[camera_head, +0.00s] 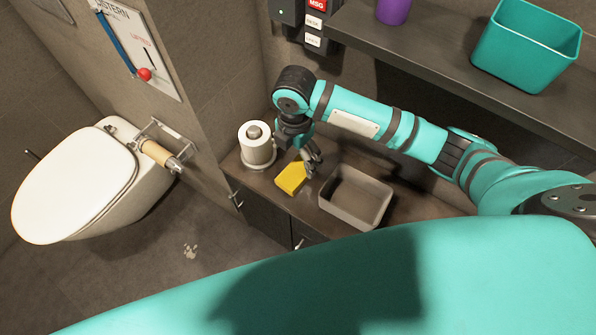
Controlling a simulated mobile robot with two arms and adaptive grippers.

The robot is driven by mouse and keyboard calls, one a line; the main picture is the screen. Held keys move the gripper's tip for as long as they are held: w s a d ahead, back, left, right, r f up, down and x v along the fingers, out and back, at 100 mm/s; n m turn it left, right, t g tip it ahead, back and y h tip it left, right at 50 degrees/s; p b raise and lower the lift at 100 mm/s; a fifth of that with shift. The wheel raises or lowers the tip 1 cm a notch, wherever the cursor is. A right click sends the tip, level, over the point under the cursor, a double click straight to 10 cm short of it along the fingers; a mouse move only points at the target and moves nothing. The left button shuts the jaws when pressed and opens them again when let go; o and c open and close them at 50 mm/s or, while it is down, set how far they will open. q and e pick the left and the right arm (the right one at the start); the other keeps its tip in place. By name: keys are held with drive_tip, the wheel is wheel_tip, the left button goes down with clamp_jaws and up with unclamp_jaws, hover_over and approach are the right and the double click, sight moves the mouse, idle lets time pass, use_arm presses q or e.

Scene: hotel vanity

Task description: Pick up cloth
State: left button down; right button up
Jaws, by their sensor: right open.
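A yellow cloth (291,178), a small blocky piece, lies on the dark vanity counter (268,205) between a paper roll and a grey bin. My right gripper (311,166) points down just right of the cloth, close to its upper right edge. It is open and holds nothing. I cannot tell whether a finger touches the cloth. My left gripper is out of view.
A toilet paper roll on a stand (256,146) is left of the cloth. An open grey bin (355,197) sits to its right. A shelf (440,55) above holds a teal bin (525,45) and a purple cup (393,10). A toilet (80,190) stands left.

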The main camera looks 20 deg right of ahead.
hover_over(297, 172)
drive_tip(key=s, duration=0.1)
drive_tip(key=f, duration=0.5)
drive_tip(key=shift+a, duration=0.3)
drive_tip(key=shift+f, duration=0.4)
drive_tip(key=f, duration=0.3)
drive_tip(key=w+f, duration=0.1)
drive_tip(key=f, duration=0.1)
drive_tip(key=shift+d+b, duration=0.35)
drive_tip(key=shift+b, duration=0.05)
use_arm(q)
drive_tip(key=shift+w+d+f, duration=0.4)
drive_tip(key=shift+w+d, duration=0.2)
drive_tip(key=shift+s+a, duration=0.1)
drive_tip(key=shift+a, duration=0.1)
use_arm(e)
drive_tip(key=c, duration=1.2)
drive_tip(key=shift+r, duration=0.15)
drive_tip(key=shift+c, duration=0.2)
wheel_tip(297, 172, up, 4)
drive_tip(key=shift+f, duration=0.25)
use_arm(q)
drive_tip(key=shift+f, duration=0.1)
use_arm(e)
drive_tip(key=s+a+r, duration=0.1)
drive_tip(key=s+a, duration=0.8)
drive_tip(key=a, duration=0.4)
drive_tip(key=shift+s, duration=0.2)
